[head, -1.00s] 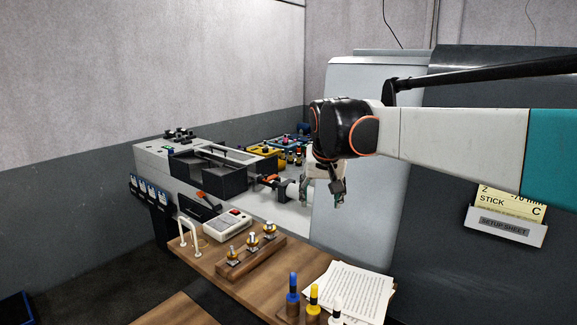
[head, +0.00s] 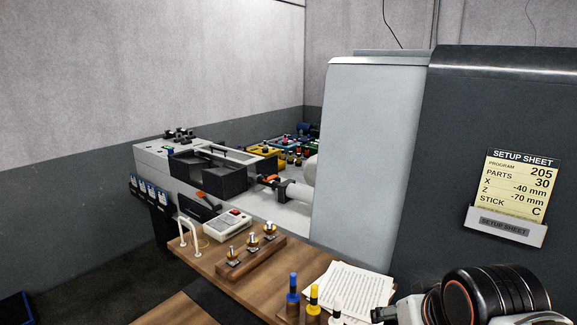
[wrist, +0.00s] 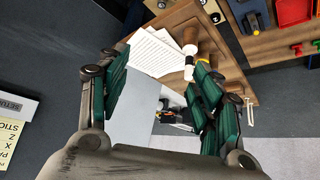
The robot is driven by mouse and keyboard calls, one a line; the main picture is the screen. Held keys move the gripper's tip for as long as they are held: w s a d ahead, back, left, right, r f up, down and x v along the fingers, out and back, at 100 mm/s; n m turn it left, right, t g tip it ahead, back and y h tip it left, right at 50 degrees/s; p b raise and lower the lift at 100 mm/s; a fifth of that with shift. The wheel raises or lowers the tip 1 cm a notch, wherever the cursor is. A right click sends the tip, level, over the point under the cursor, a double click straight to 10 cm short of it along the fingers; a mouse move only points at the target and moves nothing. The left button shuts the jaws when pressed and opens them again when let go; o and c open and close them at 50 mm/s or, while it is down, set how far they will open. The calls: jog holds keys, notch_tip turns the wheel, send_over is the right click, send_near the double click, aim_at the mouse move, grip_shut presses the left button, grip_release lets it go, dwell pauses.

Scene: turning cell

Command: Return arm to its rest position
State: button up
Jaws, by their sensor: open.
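My arm (head: 490,298) is folded low at the bottom right corner of the head view, in front of the dark machine front. Most of it is cut off by the frame edge. My gripper (wrist: 157,78) shows in the wrist view with its two green and black fingers spread apart. Nothing is held between them. Beyond the fingers lie the paper sheets and the wooden table. In the head view my gripper's fingers are mostly out of frame.
The wooden table (head: 205,262) bears paper sheets (head: 352,290), blue (head: 292,290), yellow (head: 314,298) and white (head: 336,312) handled tools, and a wooden block (head: 250,258) with metal pieces. A setup sheet (head: 520,185) hangs on the dark machine (head: 460,130). A light grey panel (head: 365,150) stands beside it.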

notch_tip(320, 180, down, 28)
jog(key=s+b, duration=0.2)
jog(key=b, duration=2.3)
jog(key=shift+s+d+b, duration=0.25)
jog(key=shift+s+b, duration=0.05)
